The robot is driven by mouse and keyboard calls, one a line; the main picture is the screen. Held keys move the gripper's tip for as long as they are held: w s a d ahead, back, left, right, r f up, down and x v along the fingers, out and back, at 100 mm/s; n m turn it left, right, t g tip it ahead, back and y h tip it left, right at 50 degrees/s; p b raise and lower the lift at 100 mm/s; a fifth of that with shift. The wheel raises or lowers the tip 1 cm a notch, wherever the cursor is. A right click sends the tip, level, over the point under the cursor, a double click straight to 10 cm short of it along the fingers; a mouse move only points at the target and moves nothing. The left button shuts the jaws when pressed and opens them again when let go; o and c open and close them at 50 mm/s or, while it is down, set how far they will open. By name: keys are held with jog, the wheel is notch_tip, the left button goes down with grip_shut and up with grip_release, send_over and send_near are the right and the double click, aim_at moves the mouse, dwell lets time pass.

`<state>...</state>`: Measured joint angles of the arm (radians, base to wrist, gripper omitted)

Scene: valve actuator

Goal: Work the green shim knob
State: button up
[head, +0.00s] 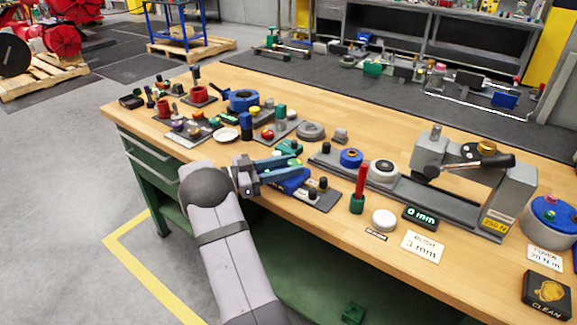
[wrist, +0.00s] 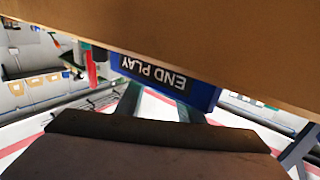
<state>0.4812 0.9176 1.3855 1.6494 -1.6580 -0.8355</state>
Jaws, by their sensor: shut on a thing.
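My gripper (head: 309,163) reaches right to a small unit near the front edge of the bench. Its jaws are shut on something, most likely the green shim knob. A green part (head: 290,147), which looks like this knob, shows just behind the fingers. The contact between jaws and knob is hidden. The unit has a blue block (head: 288,185) just below the fingers. In the wrist view, this block (wrist: 160,82) reads END PLAY upside down. My two fingers (wrist: 159,106) run up to its edge there, and their tips are hidden.
A dark plate with black knobs (head: 322,184) lies right of the fingers. A red rod in a green base (head: 356,203) stands further right, near a white disc (head: 384,219) and a 0 mm display (head: 420,217). Several small parts crowd the left.

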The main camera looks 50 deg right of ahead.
jog(key=shift+r, duration=0.1)
jog(key=o, duration=1.1)
jog(key=shift+r, duration=0.1)
jog(key=shift+c, duration=0.2)
jog(key=shift+w+a, duration=0.1)
jog(key=shift+w+a, duration=0.25)
jog(key=shift+a, duration=0.05)
jog(key=v, duration=0.5)
jog(key=shift+a, duration=0.15)
jog(key=shift+v, duration=0.85)
